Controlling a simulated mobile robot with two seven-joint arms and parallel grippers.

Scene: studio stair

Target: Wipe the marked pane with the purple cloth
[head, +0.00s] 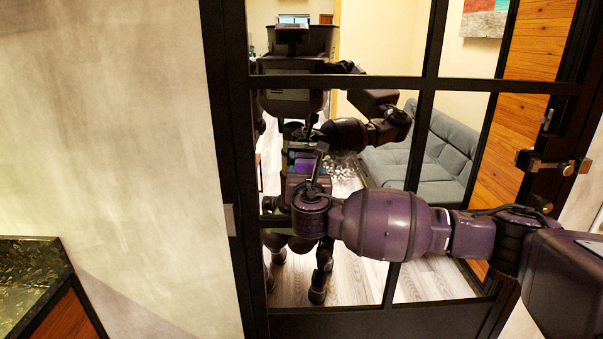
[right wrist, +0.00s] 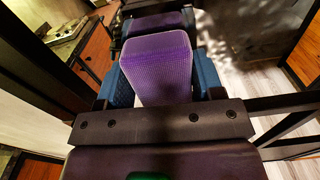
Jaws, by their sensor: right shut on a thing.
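My right gripper (head: 306,158) reaches in from the right, in front of the glass door. It is shut on the purple cloth (right wrist: 157,62), a thick block between two blue fingers in the right wrist view. In the head view the cloth (head: 302,167) is small and partly hidden by my wrist. The marked pane (head: 345,168) is a lower pane with pale specks just right of the cloth. The cloth faces the glass, and its reflection shows ahead of it; I cannot tell whether they touch. My left gripper is not in view.
Black bars (head: 420,82) frame the panes, which mirror my body. A door handle (head: 547,162) is at the right. A grey sofa (head: 440,150) shows in the glass. A dark-topped counter (head: 28,275) stands at lower left beside a bare wall (head: 105,150).

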